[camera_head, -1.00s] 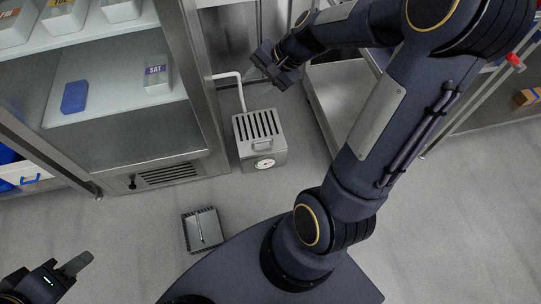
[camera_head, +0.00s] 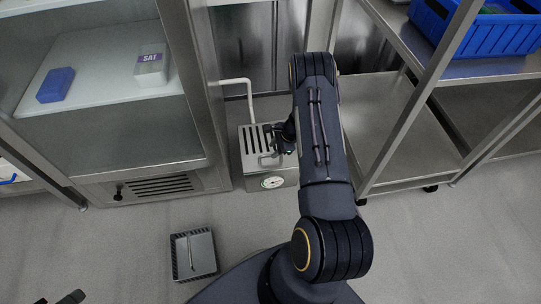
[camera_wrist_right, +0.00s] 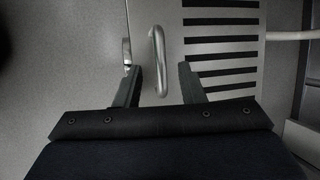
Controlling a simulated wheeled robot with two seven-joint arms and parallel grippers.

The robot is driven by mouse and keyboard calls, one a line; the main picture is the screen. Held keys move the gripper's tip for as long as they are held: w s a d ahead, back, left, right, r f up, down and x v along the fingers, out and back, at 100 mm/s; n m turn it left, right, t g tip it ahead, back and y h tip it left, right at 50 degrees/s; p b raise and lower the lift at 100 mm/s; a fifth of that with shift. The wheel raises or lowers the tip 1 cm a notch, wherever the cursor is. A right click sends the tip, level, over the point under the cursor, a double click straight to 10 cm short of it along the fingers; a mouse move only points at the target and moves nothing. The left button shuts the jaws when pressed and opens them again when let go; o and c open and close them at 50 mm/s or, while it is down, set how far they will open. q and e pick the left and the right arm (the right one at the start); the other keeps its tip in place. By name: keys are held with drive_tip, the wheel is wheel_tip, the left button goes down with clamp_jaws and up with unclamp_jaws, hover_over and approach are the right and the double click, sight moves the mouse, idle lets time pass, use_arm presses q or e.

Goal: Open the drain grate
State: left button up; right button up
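The drain grate (camera_head: 253,144) is the slotted metal top of a steel box on the floor beside the cabinet. Its bar handle (camera_wrist_right: 158,50) shows in the right wrist view, with the dark slots to its right. My right gripper (camera_head: 268,143) is over the grate, partly hidden by its own arm in the head view. In the right wrist view my right gripper (camera_wrist_right: 160,66) is open, with the handle lying between its spread fingers. I cannot tell whether they touch it. The grate lies flat on its box. Only a tip of my left gripper (camera_head: 71,297) shows at the bottom left.
The box has a round gauge (camera_head: 272,182) on its front and a white pipe (camera_head: 239,84) behind. A steel cabinet (camera_head: 135,150) stands left and a wheeled steel rack (camera_head: 400,130) right. A square dark tray (camera_head: 194,254) lies on the open floor in front.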

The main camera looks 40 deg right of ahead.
sight(268, 155)
drive_tip(key=b+x, duration=0.1)
drive_tip(key=x, duration=0.3)
drive_tip(key=shift+f, duration=0.1)
clamp_jaws()
